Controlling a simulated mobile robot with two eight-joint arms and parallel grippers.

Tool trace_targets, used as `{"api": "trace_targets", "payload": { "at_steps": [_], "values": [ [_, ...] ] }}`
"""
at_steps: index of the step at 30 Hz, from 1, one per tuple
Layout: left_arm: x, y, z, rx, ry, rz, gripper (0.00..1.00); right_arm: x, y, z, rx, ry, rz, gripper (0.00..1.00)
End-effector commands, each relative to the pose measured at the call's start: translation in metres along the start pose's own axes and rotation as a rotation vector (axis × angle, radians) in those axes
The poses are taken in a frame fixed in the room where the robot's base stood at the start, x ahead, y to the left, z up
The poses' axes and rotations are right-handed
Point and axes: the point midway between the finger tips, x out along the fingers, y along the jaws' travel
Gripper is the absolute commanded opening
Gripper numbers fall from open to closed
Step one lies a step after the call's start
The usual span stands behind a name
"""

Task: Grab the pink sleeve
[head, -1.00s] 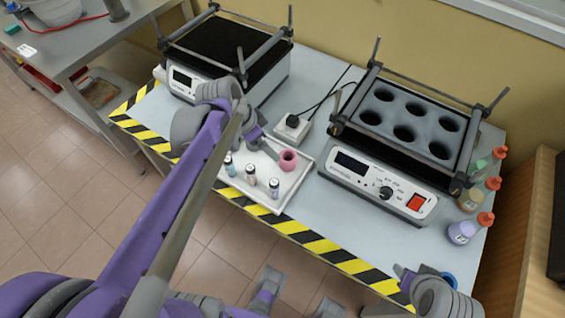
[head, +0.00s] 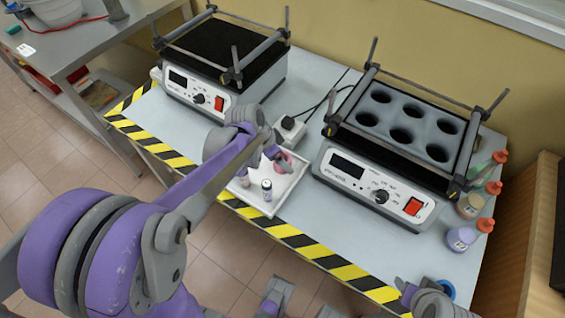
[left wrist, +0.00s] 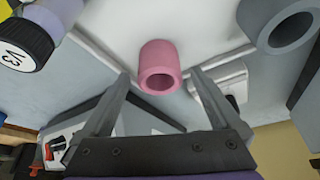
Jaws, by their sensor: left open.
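The pink sleeve (head: 290,161) stands on the white tray (head: 257,206) at the tray's far right, partly hidden by my left arm. In the left wrist view the pink sleeve (left wrist: 159,65) shows its open round end, between and just beyond the fingertips. My left gripper (head: 272,153) is over the tray, close to the sleeve. In the left wrist view the left gripper (left wrist: 159,83) has its fingers apart, one on each side of the sleeve, with nothing held. Part of my right arm shows at the lower right; its fingers are not clear.
Small vials (head: 266,190) stand at the tray's front; a vial marked V3 (left wrist: 30,40) and a grey sleeve (left wrist: 285,28) flank the pink one. Two shaker devices (head: 222,92) (head: 376,185) stand behind and right. Capped bottles (head: 462,236) line the right edge.

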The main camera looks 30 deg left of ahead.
Motion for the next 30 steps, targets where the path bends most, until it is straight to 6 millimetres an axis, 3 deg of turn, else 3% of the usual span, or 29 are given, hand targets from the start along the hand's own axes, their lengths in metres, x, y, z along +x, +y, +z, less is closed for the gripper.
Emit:
{"api": "trace_targets", "payload": {
  "at_steps": [4, 18, 26, 30],
  "values": [
    [-0.001, 0.0, 0.0, 0.0, 0.0, 0.0, 0.97, 0.0, 0.0, 0.0, 0.0, 0.0, 0.0, 0.5],
    [-0.001, 0.0, 0.0, 0.0, 0.0, 0.0, 0.13, 0.0, 0.0, 0.0, 0.0, 0.0, 0.0, 0.5],
    [-0.003, 0.0, -0.001, 0.0, 0.0, 0.0, 0.1, -0.001, 0.0, -0.001, 0.0, 0.0, 0.0, 0.5],
    [-0.018, 0.0, -0.007, 0.0, 0.001, 0.0, 0.1, -0.005, 0.0, -0.003, 0.0, 0.002, 0.0, 0.5]
  ]
}}
